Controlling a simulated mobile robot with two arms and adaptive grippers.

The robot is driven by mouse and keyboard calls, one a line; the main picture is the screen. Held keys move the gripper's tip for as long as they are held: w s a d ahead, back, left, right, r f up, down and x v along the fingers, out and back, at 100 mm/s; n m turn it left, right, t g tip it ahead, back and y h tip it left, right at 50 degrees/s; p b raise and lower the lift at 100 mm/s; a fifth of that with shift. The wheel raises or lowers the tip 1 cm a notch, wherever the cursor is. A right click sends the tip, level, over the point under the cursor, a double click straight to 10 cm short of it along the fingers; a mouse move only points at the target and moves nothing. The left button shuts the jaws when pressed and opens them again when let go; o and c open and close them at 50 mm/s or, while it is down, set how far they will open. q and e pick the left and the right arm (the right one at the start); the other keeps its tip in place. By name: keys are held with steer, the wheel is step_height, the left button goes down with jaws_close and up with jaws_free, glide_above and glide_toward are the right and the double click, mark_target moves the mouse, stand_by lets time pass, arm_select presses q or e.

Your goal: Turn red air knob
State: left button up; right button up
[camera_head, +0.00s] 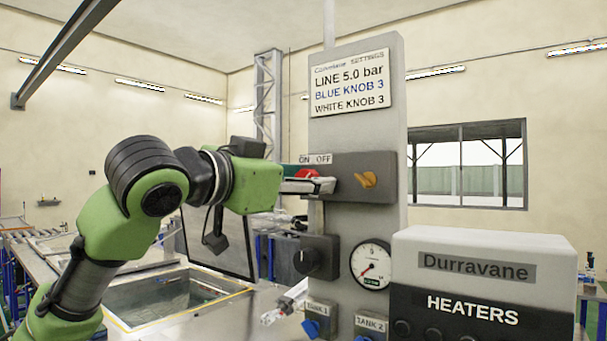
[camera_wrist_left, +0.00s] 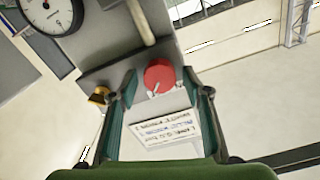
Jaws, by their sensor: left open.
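The red air knob (camera_head: 306,173) is on the grey switch box (camera_head: 345,166) on the upright panel, near an ON/OFF label. In the head view my left gripper (camera_head: 312,186) is at this knob and partly covers it. In the left wrist view the round red knob (camera_wrist_left: 159,76) shows between the tips of the two spread fingers of my left gripper (camera_wrist_left: 161,84). The gripper is open, one finger on each side of the knob; I cannot tell whether either finger touches it. My right gripper is not in view.
An orange knob (camera_head: 366,180) sits right of the red one on the same box. A settings sign (camera_head: 350,85) is above. A heaters box (camera_head: 484,265) stands at right.

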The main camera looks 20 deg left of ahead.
arm_select(q)
steer(key=c, duration=1.1)
steer(key=shift+w+a+f+n+b, duration=0.15)
steer(key=shift+n+b, duration=0.95)
steer(key=shift+n, duration=1.9)
steer(key=shift+s+a+n+b, duration=0.1)
steer(key=shift+n+b, duration=1)
steer(key=shift+n, duration=1.9)
steer(key=shift+w+a+f+n+b, duration=0.15)
steer(key=shift+n+b, duration=0.95)
steer(key=shift+n, duration=1.9)
steer(key=shift+s+r, duration=0.1)
